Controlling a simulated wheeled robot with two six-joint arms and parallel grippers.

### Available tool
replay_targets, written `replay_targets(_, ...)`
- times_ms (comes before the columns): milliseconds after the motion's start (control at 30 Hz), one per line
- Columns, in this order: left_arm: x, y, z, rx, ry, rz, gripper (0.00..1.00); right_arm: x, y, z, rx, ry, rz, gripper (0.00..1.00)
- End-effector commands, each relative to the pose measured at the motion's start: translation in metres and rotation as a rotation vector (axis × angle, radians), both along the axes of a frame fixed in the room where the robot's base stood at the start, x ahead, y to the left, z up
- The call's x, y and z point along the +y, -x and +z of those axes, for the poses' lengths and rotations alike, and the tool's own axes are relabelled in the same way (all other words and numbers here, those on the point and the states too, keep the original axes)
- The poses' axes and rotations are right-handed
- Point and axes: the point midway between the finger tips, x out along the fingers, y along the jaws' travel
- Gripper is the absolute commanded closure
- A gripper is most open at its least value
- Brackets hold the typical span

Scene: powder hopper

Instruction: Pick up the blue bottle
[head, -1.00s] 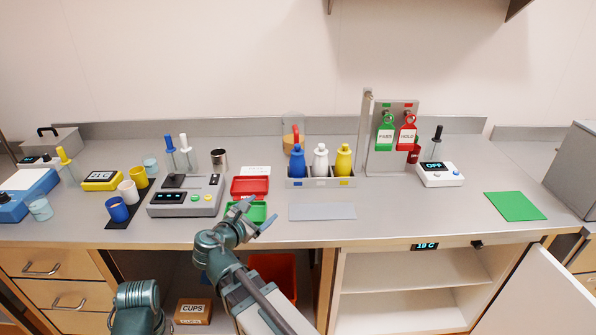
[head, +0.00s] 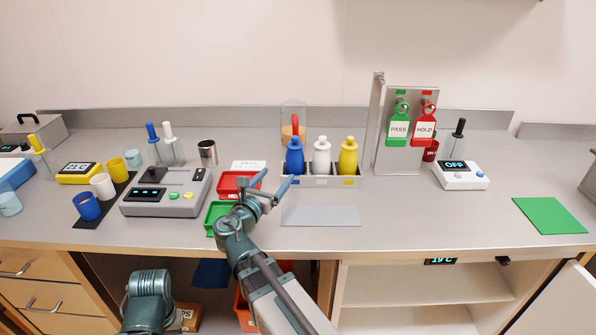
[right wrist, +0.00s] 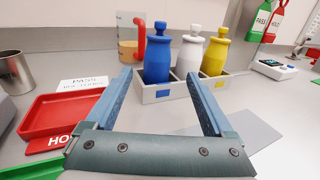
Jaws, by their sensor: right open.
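The blue bottle (head: 294,157) stands upright in the left slot of a grey rack (head: 335,182), beside a white bottle (head: 321,157) and a yellow bottle (head: 348,157). My right gripper (head: 273,181) is open and empty, just in front of the rack's left end. In the right wrist view the blue bottle (right wrist: 158,58) stands beyond and between the two blue fingers (right wrist: 165,85), and they do not touch it. Only part of my left arm shows at the bottom of the head view; its gripper is not seen.
A red tray (head: 228,193) and a green tray (head: 213,222) lie left of the gripper. A clear jug with a red handle (right wrist: 128,45) stands behind the blue bottle. A grey mat (head: 322,215) lies flat before the rack. PASS and HOLD tags hang on a stand (head: 382,155) at right.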

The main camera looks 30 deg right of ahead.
Motion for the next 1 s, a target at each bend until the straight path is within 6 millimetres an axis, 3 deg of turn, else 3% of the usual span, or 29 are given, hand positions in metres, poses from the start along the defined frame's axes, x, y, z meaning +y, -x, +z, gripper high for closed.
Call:
replay_targets(33, 0.0, 0.0, -0.011, 0.0, 0.0, 0.0, 1.0, 0.0, 0.0, -0.012, 0.0, 0.0, 0.0, 0.13)
replay_targets(233, 0.0, 0.0, -0.028, 0.0, 0.0, 0.0, 1.0, 0.0, 0.0, -0.028, 0.0, -0.001, 0.0, 0.13)
replay_targets(467, 0.0, 0.0, -0.028, 0.0, 0.0, 0.0, 1.0, -0.001, -0.001, -0.029, -0.001, -0.002, -0.001, 0.13)
replay_targets(1000, 0.0, 0.0, -0.028, 0.0, 0.0, 0.0, 1.0, -0.066, -0.049, -0.028, -0.001, -0.002, -0.001, 0.13)
